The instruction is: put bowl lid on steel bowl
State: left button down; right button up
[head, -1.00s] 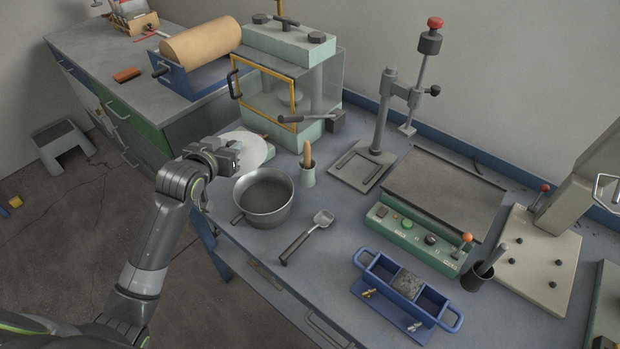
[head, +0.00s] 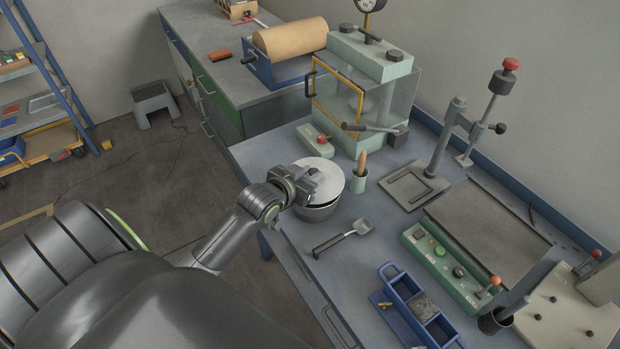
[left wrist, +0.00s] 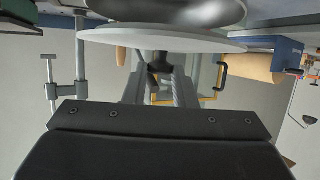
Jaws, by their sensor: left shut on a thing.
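The bowl lid, a flat pale grey disc (head: 327,177), is held over the steel bowl (head: 317,213) near the bench's left edge. The lid covers most of the bowl's opening; the bowl's near wall shows below it. My left gripper (head: 307,187) is shut on the lid from its near left side and hides part of it. The left wrist view shows the lid edge-on (left wrist: 160,39) with the dark rounded bowl (left wrist: 185,12) close beyond it. I cannot tell whether lid and bowl touch. My right gripper is out of view.
A scoop (head: 343,238) lies just in front of the bowl. A glass-fronted press (head: 365,95) stands behind.

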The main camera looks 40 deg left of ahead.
pick_arm(q)
jog(key=shift+f, duration=0.9)
jog(key=shift+f, duration=0.4)
jog(key=c, duration=1.2)
grip_release()
jog(key=shift+r, duration=0.15)
jog(key=v, duration=0.8)
jog(key=b+v, duration=0.1)
jog(key=v, duration=0.3)
jog(key=shift+r, duration=0.3)
